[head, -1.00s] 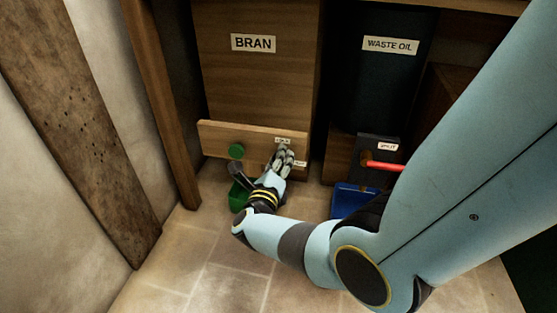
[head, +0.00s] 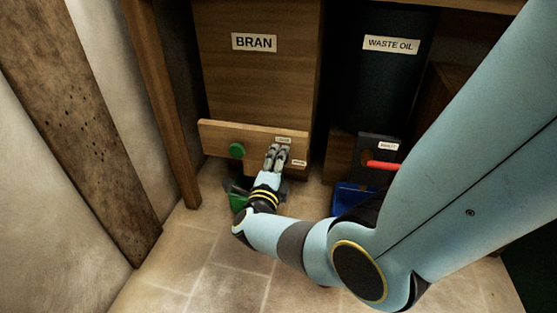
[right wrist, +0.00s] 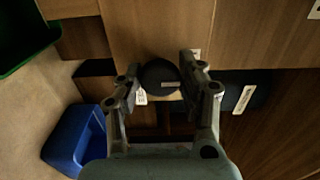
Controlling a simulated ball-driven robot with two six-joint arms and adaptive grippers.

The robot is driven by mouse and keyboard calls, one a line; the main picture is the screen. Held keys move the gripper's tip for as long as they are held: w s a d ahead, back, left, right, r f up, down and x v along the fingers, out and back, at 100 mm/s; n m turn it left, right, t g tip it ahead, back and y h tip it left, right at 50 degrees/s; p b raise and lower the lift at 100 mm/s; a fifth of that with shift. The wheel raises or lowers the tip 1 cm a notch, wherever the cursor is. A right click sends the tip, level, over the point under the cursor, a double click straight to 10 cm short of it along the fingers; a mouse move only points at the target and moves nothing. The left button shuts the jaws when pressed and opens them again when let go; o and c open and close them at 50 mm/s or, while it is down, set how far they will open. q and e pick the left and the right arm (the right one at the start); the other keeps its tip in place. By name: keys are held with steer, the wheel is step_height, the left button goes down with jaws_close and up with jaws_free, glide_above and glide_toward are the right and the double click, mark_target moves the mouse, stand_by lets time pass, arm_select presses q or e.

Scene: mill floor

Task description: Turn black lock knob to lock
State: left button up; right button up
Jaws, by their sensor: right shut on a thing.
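The black lock knob (right wrist: 160,73) shows as a dark round shape between the two fingers of my right gripper (right wrist: 161,88) in the right wrist view. In the head view, my right gripper (head: 277,156) is at the right part of the wooden board (head: 218,147) under the BRAN bin, and its fingers hide the knob. The gripper is shut on the knob. Small white labels sit above (head: 283,140) and to the right (head: 299,163) of the fingers; their text is too small to read surely. My left gripper is out of view.
To the right are a red handle (head: 383,165) and a blue container (head: 352,198) under the WASTE OIL bin (head: 392,85). A wooden post (head: 165,110) stands at left.

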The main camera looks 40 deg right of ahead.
steer(key=shift+a, duration=0.1)
stand_by(0.4)
steer(key=o, duration=1.1)
steer(key=v, duration=0.7)
steer(key=shift+s+a, duration=0.15)
